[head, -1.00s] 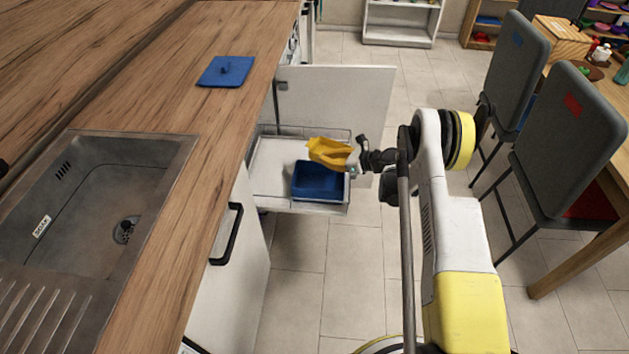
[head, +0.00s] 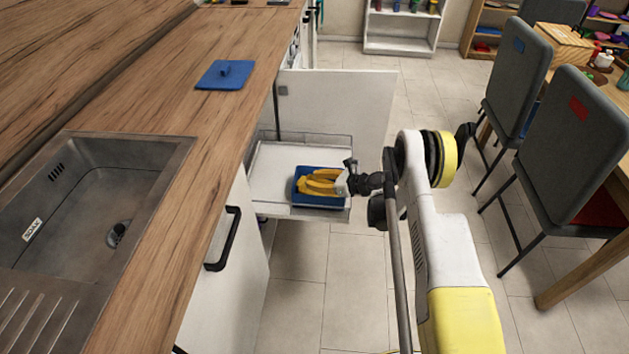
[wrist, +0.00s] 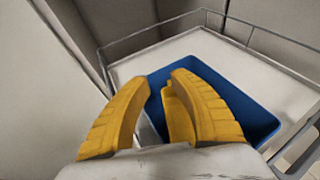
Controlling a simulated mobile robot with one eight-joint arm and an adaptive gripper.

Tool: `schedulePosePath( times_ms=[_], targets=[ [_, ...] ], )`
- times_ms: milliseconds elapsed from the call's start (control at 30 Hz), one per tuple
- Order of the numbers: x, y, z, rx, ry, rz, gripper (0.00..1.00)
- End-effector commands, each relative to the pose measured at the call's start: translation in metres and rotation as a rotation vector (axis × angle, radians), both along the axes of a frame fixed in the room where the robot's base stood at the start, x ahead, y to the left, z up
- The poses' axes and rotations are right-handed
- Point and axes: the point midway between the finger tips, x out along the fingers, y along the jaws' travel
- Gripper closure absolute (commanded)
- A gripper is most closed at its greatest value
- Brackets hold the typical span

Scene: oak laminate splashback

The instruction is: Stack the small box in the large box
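A blue open-topped box (head: 321,206) sits on the pulled-out white shelf in the cabinet. It fills the middle of the wrist view (wrist: 246,108). My gripper (head: 303,184) has yellow fingers, which reach down over and into the blue box from the right. In the wrist view the fingers (wrist: 163,77) stand apart with a gap between their tips. A yellow piece (wrist: 175,112) shows beside the right finger; I cannot tell whether it is a small box or part of my gripper. No other small box is clearly visible.
The pull-out shelf (head: 270,178) has low wire rails, and its left part is bare. The open white cabinet door (head: 345,105) stands behind it. A blue lid-like square (head: 224,74) lies on the wooden counter. Grey chairs (head: 575,140) stand at the right.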

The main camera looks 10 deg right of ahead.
Motion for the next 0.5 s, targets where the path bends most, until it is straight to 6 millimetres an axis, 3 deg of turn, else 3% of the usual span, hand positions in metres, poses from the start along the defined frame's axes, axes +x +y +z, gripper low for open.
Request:
schedulePosePath(
  times_ms=[267, 500],
  targets=[
    [-0.002, -0.002, 0.002, 0.000, 0.000, -0.001, 0.73],
    [-0.026, -0.029, 0.020, 0.001, 0.000, -0.004, 0.73]
  ],
)
